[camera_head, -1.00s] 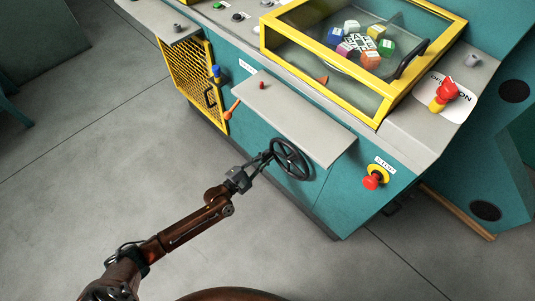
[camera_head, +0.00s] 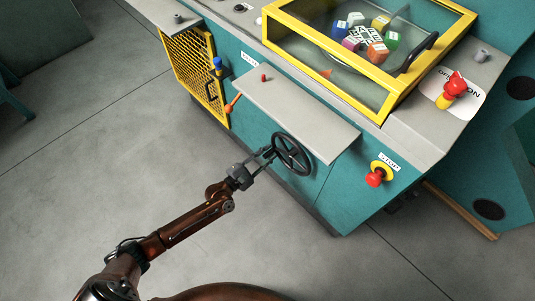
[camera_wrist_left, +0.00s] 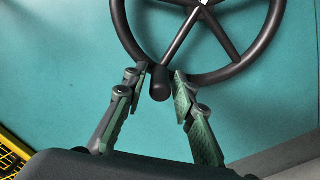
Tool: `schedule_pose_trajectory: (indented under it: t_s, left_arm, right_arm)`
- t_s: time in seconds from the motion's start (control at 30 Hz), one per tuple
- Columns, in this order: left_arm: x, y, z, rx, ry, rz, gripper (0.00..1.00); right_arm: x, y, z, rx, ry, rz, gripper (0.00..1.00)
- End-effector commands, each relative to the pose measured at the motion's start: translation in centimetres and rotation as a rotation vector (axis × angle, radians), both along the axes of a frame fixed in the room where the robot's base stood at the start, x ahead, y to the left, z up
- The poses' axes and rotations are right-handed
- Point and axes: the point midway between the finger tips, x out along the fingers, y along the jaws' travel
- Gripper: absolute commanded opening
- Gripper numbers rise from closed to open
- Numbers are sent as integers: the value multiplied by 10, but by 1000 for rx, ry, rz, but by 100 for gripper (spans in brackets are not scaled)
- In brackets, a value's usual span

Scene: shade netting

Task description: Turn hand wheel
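The black spoked hand wheel (camera_head: 305,160) is mounted on the teal front of the machine, below a grey ledge. My left gripper (camera_head: 267,153) reaches it from the lower left. In the left wrist view, the wheel's rim (camera_wrist_left: 239,65) and spokes fill the top, and its dark knob handle (camera_wrist_left: 160,83) sticks out at the rim's bottom. My left gripper (camera_wrist_left: 161,75) is open there, with one green-padded finger on each side of the knob. The fingers look close to the knob, but I cannot tell whether they touch it. My right gripper is not in view.
The grey ledge (camera_head: 300,112) juts out above the wheel. A red stop button (camera_head: 375,178) is to the right, an orange lever (camera_head: 232,103) and yellow mesh guard (camera_head: 190,65) to the left. A yellow-framed window (camera_head: 325,73) covers colored cubes. The floor (camera_head: 100,170) in front is clear.

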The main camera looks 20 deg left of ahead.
Motion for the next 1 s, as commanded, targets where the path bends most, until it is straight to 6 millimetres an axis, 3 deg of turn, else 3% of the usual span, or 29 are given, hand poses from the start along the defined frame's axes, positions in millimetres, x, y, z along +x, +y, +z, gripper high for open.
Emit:
schedule_pose_trajectory:
  t_s: [0.47,1.0]
  left_arm:
    - [-8,4,0,1,0,0,33]
    - [-97,45,0,2,0,0,33]
  right_arm:
    - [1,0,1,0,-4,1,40]
    - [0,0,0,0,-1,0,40]
